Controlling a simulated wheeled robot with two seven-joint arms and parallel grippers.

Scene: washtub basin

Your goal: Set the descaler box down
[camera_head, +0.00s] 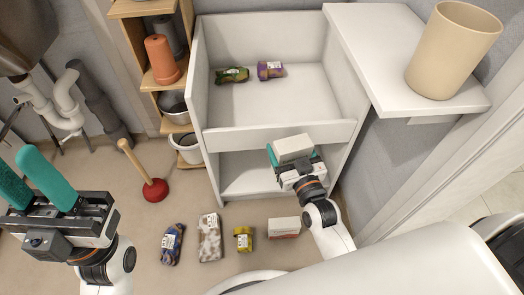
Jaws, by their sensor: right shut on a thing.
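A pale white-grey box, likely the descaler box (293,147), is in my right gripper (294,158). The gripper is shut on it, with a teal finger showing at its left side. The box is held up in front of the white basin's front wall (285,133); from this view I cannot tell the gap between them. My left gripper (32,178) is at the far left, with its two teal fingers apart and nothing between them.
Two packages, green (232,75) and purple (270,70), lie inside the basin. Several items, including a white-red box (284,227), lie on the floor. A red plunger (155,190) stands left. A beige bin (452,50) stands on the right counter (370,45).

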